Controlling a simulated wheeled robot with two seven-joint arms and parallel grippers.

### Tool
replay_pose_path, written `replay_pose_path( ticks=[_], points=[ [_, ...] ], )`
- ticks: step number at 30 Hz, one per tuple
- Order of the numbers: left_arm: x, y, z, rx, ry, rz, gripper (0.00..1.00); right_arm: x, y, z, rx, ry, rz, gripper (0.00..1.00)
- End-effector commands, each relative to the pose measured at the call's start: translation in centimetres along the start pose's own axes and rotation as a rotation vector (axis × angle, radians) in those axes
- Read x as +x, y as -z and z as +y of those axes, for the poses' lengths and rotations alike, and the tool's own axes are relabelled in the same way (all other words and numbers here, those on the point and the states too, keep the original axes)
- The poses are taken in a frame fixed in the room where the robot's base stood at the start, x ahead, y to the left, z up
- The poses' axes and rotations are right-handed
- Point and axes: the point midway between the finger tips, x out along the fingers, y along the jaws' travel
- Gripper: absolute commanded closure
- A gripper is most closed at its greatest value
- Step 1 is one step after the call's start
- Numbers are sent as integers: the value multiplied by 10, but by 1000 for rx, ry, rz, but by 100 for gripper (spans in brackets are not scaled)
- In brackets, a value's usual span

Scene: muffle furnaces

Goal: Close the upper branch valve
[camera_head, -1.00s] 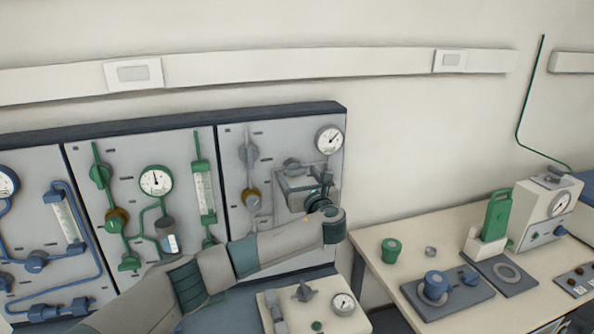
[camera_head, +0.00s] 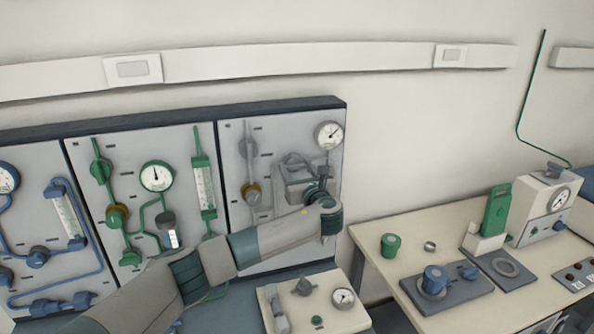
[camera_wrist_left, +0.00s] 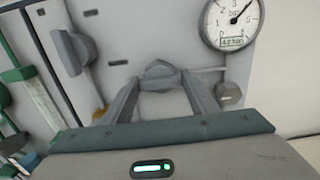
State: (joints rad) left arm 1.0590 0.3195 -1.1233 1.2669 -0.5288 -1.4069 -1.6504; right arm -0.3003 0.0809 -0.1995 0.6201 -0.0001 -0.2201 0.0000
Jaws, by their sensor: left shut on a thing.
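The right grey wall panel (camera_head: 233,140) carries grey pipework and valves. A grey valve knob (camera_wrist_left: 160,70) sits high on its right branch, below and left of a round gauge. My left gripper (camera_wrist_left: 164,88) is shut on this knob, with one finger on each side of it. In the head view my left gripper (camera_head: 296,172) reaches the same panel from the front and hides most of the knob and nearby pipe. The knob's exact angle is hard to tell. My right gripper is out of view.
The pressure gauge (camera_wrist_left: 232,20) is close to the right of my left gripper. A larger grey knob (camera_wrist_left: 70,50) is at its left. A green-piped panel (camera_head: 140,205) stands to the left, and a bench (camera_head: 390,268) with devices to the right.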

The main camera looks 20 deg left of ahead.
Motion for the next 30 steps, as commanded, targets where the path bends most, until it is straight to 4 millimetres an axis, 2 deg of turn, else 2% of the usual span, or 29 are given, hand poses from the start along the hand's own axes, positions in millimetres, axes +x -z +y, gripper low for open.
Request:
replay_pose_path(
  ticks=[11,30],
  points=[
    [-1,3,0,-147,1,1,69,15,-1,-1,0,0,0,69],
    [-1,7,2,-720,0,2,69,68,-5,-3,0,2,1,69]
  ],
)
